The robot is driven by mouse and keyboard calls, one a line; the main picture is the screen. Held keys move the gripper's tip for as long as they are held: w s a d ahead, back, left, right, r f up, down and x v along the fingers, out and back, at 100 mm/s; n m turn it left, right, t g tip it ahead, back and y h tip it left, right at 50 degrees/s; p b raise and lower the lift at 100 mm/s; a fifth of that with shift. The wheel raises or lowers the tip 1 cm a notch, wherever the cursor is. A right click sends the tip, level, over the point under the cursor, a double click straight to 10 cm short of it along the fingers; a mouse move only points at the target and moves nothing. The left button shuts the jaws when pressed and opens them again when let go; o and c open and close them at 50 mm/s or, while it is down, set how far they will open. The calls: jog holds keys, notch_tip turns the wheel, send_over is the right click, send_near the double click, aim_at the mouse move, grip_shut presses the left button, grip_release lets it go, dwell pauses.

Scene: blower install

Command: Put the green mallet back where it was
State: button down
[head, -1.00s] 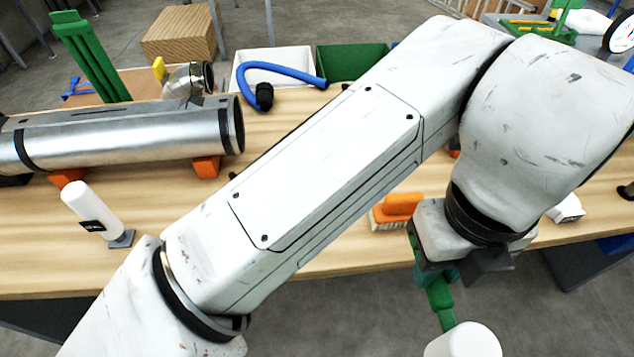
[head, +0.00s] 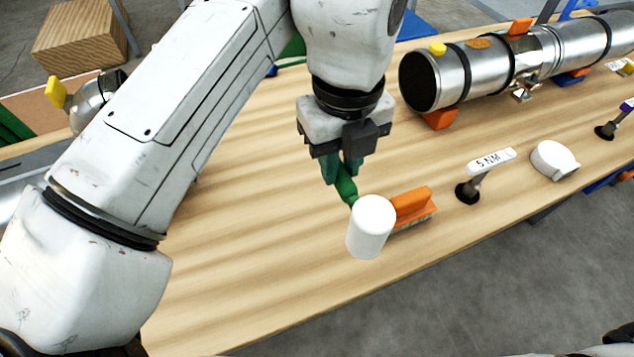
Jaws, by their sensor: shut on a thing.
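The green mallet has a green handle (head: 346,187) and a white cylindrical head (head: 371,228). My gripper (head: 343,168), in the head view, is shut on the green handle, with the white head hanging toward the camera and down. The mallet is over the wooden table, to the left of the orange brush; its head overlaps the brush's left end in the picture. I cannot tell whether the mallet head touches the table.
The orange brush (head: 412,204) lies close to the mallet. A white "5 NM" tool (head: 486,172) and a white round part (head: 554,160) stand to the right. A metal tube (head: 470,73) lies behind. The table (head: 250,265) is clear at front left.

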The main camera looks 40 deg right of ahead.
jog(key=w+f+b, duration=0.1)
jog(key=f+b, duration=0.1)
jog(key=f, duration=0.1)
jog(key=w+f+b, duration=0.2)
jog(key=f+b, duration=0.1)
jog(key=w+f+b, duration=0.2)
jog(key=f+b, duration=0.1)
jog(key=shift+w+d+f, duration=0.2)
jog(key=shift+d, duration=0.15)
jog(key=shift+r, duration=0.1)
jog(key=c, duration=0.9)
grip_release()
jog(key=shift+c, duration=0.2)
notch_tip(320, 180, up, 12)
jog(key=p, duration=1)
jog(key=shift+p, duration=0.4)
